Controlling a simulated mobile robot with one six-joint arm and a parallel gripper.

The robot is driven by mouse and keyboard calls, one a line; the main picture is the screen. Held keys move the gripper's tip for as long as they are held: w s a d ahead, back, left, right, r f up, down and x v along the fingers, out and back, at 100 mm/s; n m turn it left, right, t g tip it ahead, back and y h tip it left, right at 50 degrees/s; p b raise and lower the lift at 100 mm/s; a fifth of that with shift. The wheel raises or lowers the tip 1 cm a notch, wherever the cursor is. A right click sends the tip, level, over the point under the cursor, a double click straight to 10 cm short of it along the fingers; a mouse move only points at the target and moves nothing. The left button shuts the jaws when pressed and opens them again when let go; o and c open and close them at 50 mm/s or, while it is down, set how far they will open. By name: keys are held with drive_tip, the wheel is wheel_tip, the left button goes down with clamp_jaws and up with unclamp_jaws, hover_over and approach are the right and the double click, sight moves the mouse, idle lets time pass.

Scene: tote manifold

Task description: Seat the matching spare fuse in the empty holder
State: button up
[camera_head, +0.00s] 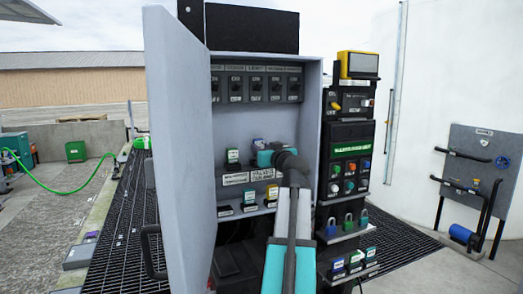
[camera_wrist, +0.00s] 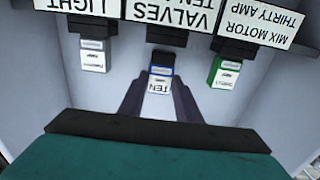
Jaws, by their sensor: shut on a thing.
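My gripper (camera_wrist: 158,90) is shut on a fuse (camera_wrist: 159,86) with a blue band and a white label reading "TEN". In the wrist view, which is upside down, the held fuse lines up with the black holder (camera_wrist: 166,35) at the "VALVES TEN" label (camera_wrist: 172,12). I cannot tell whether fuse and holder touch. In the head view my gripper (camera_head: 265,157) is inside the grey cabinet, and my arm hides part of the holder row.
A green-banded fuse (camera_wrist: 222,73) sits at the "MIX MOTOR THIRTY AMP" holder, and a white-labelled fuse (camera_wrist: 93,56) at the "LIGHT" holder, close on either side. The open cabinet door (camera_head: 180,150) stands left. A black control panel (camera_head: 348,160) stands right.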

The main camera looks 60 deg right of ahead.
drive_tip(key=shift+f+b, duration=1)
drive_tip(key=shift+f, duration=0.05)
drive_tip(key=o, duration=1.1)
drive_tip(key=shift+s+a+f, duration=0.1)
drive_tip(key=b+v, duration=0.4)
drive_tip(key=v, duration=0.9)
drive_tip(key=shift+s+a, duration=0.25)
